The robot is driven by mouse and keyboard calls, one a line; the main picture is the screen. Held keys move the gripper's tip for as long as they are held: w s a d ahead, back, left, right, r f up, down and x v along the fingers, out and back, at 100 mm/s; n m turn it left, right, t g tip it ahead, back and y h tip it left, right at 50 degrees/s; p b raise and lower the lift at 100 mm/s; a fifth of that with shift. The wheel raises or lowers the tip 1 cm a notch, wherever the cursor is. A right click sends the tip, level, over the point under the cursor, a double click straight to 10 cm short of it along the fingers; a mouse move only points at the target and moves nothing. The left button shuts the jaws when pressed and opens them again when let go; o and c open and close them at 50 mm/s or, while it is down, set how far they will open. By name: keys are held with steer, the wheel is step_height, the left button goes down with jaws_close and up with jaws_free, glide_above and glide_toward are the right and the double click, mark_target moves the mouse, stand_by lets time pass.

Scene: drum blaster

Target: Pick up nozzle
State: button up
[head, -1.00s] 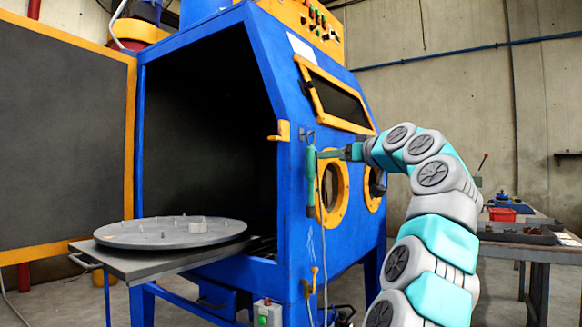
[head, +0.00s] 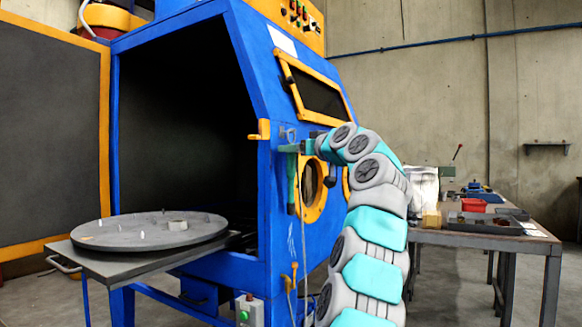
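The nozzle (head: 291,186) is a slim green piece hanging upright on the blue blast cabinet's front right edge, below a small metal hook. A thin pale hose or cord runs down beneath it. My gripper (head: 293,149) reaches in from the right at the nozzle's upper end, its teal fingers overlapping the nozzle in the picture. The fingers are small and similar in colour to the nozzle, so I cannot tell whether they are closed around it or touching it.
The blue cabinet (head: 246,150) stands open with a round turntable (head: 150,232) pulled out at left. A yellow latch (head: 259,130) and yellow-rimmed glove port (head: 313,190) are close to the gripper. A workbench (head: 470,238) with a red bin (head: 473,205) stands at right.

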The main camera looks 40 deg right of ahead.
steer(key=shift+c, duration=0.4)
jaws_close()
stand_by(0.9)
